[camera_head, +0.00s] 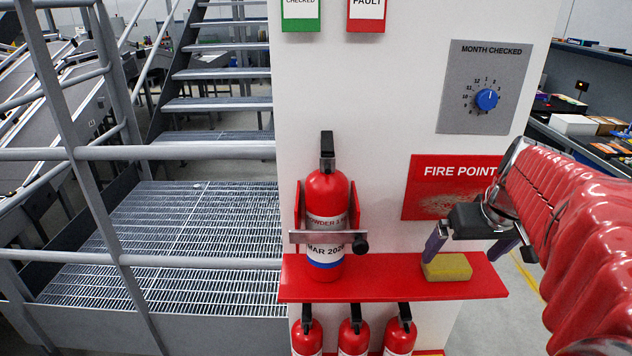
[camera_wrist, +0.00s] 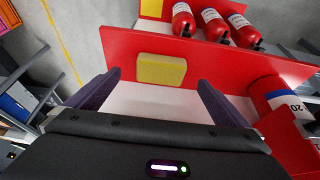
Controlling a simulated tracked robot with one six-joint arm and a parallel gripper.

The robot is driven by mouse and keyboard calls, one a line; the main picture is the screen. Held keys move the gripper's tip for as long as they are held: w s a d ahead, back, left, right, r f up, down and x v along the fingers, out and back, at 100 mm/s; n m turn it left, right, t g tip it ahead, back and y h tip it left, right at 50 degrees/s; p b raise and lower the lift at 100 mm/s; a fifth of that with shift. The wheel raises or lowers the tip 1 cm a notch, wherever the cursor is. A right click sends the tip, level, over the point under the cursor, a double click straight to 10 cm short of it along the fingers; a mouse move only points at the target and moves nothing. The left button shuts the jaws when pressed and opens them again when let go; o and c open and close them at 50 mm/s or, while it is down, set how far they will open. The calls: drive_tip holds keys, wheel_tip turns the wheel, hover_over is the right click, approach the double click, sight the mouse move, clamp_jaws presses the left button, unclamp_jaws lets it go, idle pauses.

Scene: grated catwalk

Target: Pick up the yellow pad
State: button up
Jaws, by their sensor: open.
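The yellow pad (camera_head: 447,267) lies on the red shelf (camera_head: 395,286), toward its right end. In the wrist view the yellow pad (camera_wrist: 161,69) lies ahead of my fingers, between their lines and left of the middle of the gap. My gripper (camera_head: 478,247) is open and empty, just above and beside the pad in the head view. In the wrist view both dark purple fingers of my gripper (camera_wrist: 155,90) stand apart with nothing between them. One finger slightly overlaps the pad in the head view, and I cannot tell whether they touch.
A red fire extinguisher (camera_head: 326,215) stands in a bracket on the shelf, left of the pad. Several more extinguishers (camera_head: 353,336) stand below. The white panel behind carries a FIRE POINT sign (camera_head: 447,188) and a blue dial (camera_head: 486,99). Grey railings (camera_head: 170,153) and stairs are at left.

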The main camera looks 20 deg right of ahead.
sight(449, 264)
drive_tip(key=shift+w+f, duration=0.1)
drive_tip(key=shift+f, duration=0.15)
drive_tip(key=shift+x, duration=2.65)
drive_tip(key=shift+w, duration=0.15)
drive_tip(key=shift+r, duration=0.1)
drive_tip(key=c, duration=1.1)
drive_tip(key=shift+r, duration=0.1)
wheel_tip(449, 264, up, 10)
drive_tip(key=shift+f, duration=0.1)
